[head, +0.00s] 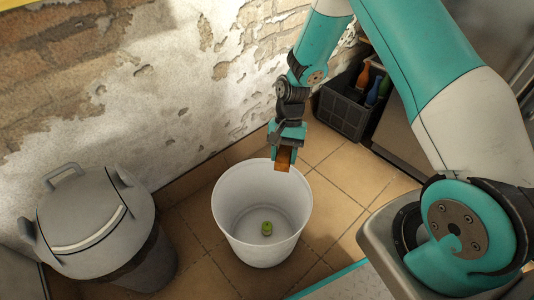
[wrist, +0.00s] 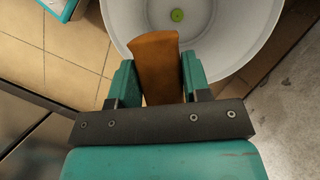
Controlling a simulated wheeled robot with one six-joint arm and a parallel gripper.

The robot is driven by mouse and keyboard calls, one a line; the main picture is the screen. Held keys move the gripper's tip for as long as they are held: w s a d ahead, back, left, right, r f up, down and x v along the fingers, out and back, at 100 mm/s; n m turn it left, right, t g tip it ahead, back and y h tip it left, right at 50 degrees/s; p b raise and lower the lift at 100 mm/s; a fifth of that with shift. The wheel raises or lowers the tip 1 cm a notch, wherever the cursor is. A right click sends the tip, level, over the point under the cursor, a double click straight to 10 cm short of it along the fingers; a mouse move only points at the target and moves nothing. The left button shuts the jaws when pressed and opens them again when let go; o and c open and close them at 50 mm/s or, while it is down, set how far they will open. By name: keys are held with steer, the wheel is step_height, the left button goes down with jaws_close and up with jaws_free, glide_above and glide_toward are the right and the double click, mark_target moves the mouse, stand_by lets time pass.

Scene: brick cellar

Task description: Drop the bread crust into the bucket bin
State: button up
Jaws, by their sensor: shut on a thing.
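The bread crust (wrist: 157,62) is a brown-orange piece held between the two fingers of my gripper (wrist: 158,80). In the head view the crust (head: 284,158) points down from my gripper (head: 285,150), over the back right rim of the bucket bin. The bucket bin (head: 232,238) is white, round and open-topped, standing on the floor. In the wrist view the bucket's rim and inner wall (wrist: 225,45) lie beyond the crust's tip. A small green item (head: 267,228) lies on the bucket's bottom; it also shows in the wrist view (wrist: 177,15).
A grey lidded bin (head: 95,220) stands left of the bucket. A dark crate (head: 343,110) with several bottles stands at the back right by the wall. Tiled floor (head: 335,195) is clear right of the bucket. A peeling brick wall (head: 130,100) runs behind.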

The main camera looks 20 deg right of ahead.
steer(key=s+a+f+m+t+y+b, duration=0.1)
steer(key=a+f+m+t+b, duration=0.1)
steer(key=a+f+m, duration=0.3)
step_height(320, 180, down, 2)
steer(key=m, duration=0.3)
steer(key=shift+s+a+f+t+y, duration=0.15)
steer(key=shift+s+a+t+y, duration=0.1)
steer(key=shift+a+t+y, duration=0.05)
steer(key=o, duration=1)
steer(key=shift+c, duration=0.2)
step_height(320, 180, up, 16)
steer(key=p, duration=0.5)
glide_above(287, 153)
steer(key=shift+d, duration=0.1)
